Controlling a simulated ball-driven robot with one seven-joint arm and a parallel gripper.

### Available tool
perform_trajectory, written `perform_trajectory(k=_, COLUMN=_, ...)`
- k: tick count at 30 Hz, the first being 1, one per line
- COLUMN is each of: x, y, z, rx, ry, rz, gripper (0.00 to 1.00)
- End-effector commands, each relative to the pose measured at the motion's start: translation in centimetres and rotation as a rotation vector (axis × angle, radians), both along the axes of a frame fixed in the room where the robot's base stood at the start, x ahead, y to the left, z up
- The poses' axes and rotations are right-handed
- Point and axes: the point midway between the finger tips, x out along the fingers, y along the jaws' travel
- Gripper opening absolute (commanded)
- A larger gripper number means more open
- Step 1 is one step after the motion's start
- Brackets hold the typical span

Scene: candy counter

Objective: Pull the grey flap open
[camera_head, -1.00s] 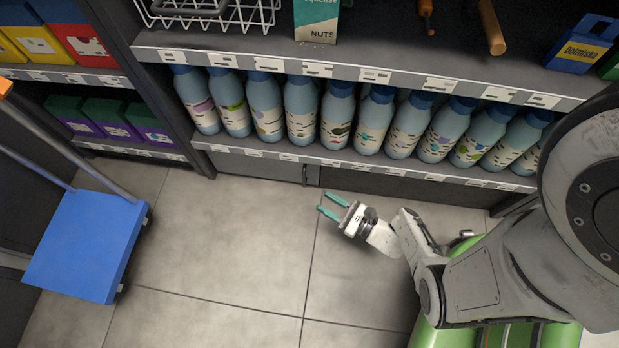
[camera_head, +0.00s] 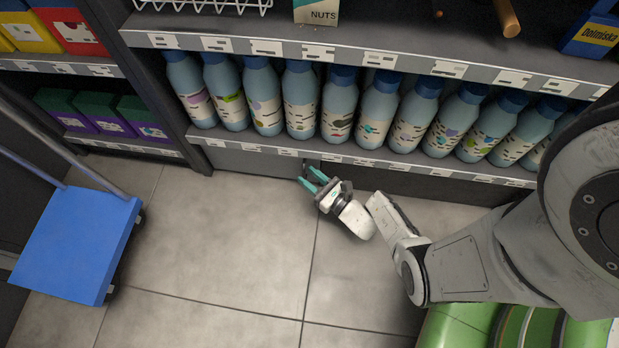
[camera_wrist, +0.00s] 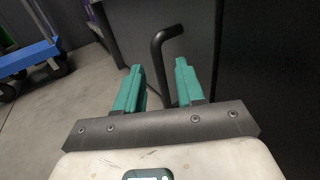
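The grey flap (camera_head: 248,162) is a low panel under the bottom shelf of bottles, at the middle left in the head view. Its dark bent handle (camera_wrist: 159,50) stands out from the panel in the wrist view. My gripper (camera_head: 313,179) is at the flap's right end, low above the floor. In the wrist view my gripper (camera_wrist: 160,84) has its two teal fingers apart, with the handle seen between and just beyond them. I cannot tell whether either finger touches the handle. The flap looks closed, flush under the shelf.
A row of blue bottles (camera_head: 300,103) stands on the shelf (camera_head: 340,157) above the flap. A dark recess (camera_head: 400,183) lies right of the flap. A blue cart (camera_head: 75,245) stands at the left, also in the wrist view (camera_wrist: 28,58). The tiled floor (camera_head: 215,250) between is clear.

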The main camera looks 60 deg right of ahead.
Motion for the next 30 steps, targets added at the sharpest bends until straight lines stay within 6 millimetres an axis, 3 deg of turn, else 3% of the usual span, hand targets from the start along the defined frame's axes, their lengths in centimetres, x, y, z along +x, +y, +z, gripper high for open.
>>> perform_trajectory(k=11, x=0.46, y=-0.09, z=0.02, rx=0.0, ry=0.0, rz=0.0, gripper=0.37)
perform_trajectory(k=22, x=0.43, y=-0.09, z=0.01, rx=0.0, ry=0.0, rz=0.0, gripper=0.02)
perform_trajectory(k=30, x=0.42, y=-0.08, z=0.01, rx=0.0, ry=0.0, rz=0.0, gripper=0.0)
